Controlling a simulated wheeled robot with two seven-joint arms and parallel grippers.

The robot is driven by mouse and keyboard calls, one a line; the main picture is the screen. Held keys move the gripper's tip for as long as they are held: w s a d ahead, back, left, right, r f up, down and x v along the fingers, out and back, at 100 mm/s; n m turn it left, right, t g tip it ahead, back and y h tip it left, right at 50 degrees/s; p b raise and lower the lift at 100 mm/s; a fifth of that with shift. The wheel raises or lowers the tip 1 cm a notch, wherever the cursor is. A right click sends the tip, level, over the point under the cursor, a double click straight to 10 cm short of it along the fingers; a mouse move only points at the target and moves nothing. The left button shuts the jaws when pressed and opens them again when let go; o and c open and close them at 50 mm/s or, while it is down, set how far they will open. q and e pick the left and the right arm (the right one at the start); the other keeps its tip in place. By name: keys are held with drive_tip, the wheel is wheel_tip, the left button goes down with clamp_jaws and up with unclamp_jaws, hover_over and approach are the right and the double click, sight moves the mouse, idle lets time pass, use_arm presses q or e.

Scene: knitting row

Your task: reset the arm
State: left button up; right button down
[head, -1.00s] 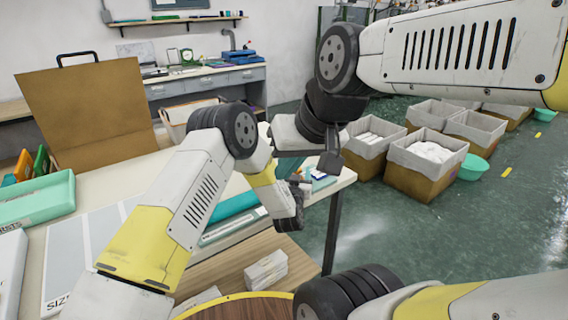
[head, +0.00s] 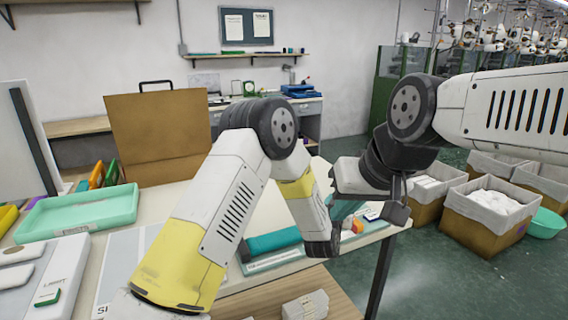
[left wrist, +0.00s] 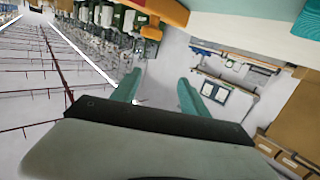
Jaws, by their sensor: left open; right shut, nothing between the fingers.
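My left arm (head: 228,205) rises from the bottom left of the head view, bends at a dark elbow joint, and reaches down to a dark wrist joint over the table. In the left wrist view my left gripper (left wrist: 158,92) shows two teal fingers spread apart with nothing between them. My right arm (head: 510,108) comes in from the right, bent at a dark joint.
The table holds a mint tray (head: 80,211), a brown upright board (head: 158,135), a white box (head: 45,275) and a teal roll (head: 272,241). A white bundle (head: 305,306) lies on a lower wooden surface. Lined bins (head: 485,220) stand on the green floor at right.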

use_arm(q)
drive_tip(key=a+r+g+y, duration=0.1)
drive_tip(key=a+r+g, duration=0.2)
drive_tip(key=a+r, duration=0.9)
drive_tip(key=s+a+r+n+g+y, duration=0.1)
drive_tip(key=s+a+r, duration=0.4)
drive_tip(key=a+r, duration=0.3)
drive_tip(key=s+a+n+g+y, duration=0.1)
drive_tip(key=s+a, duration=0.5)
drive_tip(key=s, duration=0.3)
drive_tip(key=s+a+n+g+y, duration=0.1)
drive_tip(key=s+a+g, duration=0.1)
drive_tip(key=s+a, duration=0.4)
drive_tip(key=s+a+n+g+y, duration=0.1)
drive_tip(key=s+a+g, duration=0.1)
drive_tip(key=s+a, duration=0.5)
drive_tip(key=s, duration=0.6)
